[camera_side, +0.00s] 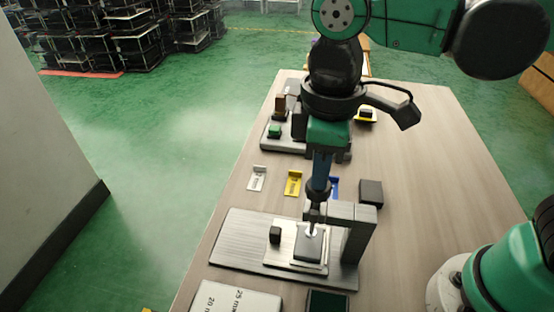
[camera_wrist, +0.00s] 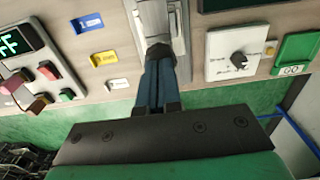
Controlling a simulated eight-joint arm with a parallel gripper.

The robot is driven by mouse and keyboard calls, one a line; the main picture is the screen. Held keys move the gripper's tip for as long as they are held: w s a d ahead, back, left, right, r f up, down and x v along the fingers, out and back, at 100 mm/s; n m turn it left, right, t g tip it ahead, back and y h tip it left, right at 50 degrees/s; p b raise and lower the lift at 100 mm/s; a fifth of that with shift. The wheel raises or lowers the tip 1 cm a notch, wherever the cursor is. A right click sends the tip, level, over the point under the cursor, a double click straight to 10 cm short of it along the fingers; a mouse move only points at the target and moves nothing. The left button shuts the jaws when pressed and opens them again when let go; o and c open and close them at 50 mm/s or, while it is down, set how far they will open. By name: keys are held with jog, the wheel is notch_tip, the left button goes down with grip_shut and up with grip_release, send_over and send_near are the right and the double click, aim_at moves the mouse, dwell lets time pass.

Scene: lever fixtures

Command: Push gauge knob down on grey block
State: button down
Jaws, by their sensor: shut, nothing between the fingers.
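The gauge knob (camera_side: 318,188) is dark and sits at the top of a thin upright stem on the fixture. A grey bracket (camera_side: 352,213) stands beside the stem. The stem's lower end is over a small grey block (camera_side: 309,244), on a pale plate; I cannot tell whether they touch. My gripper (camera_side: 321,177) is shut and points down, its blue fingers right above the knob, touching or nearly touching it. In the wrist view the shut fingers (camera_wrist: 158,62) end at the dark knob (camera_wrist: 159,49) and hide part of the fixture (camera_wrist: 180,20).
A wide grey base plate (camera_side: 235,240) carries the fixture, with a small black block (camera_side: 275,235) on it. Behind are a white tag (camera_side: 257,179), a yellow tag (camera_side: 293,183) and a dark cube (camera_side: 371,193). A button box (camera_side: 270,140) stands farther back. The table's right side is clear.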

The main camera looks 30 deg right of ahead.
jog(key=shift+f, duration=1)
dwell(0.7)
notch_tip(320, 180, up, 10)
dwell(0.9)
jog(key=w+d+f+m+t, duration=0.3)
jog(key=d+f+m+t, duration=0.4)
jog(key=d, duration=0.6)
notch_tip(320, 180, down, 3)
jog(key=shift+w+d+f+m, duration=0.1)
jog(key=shift+w+d+m, duration=0.2)
jog(key=shift+m, duration=0.7)
jog(key=shift+w+a, duration=0.1)
jog(key=shift+a, duration=0.05)
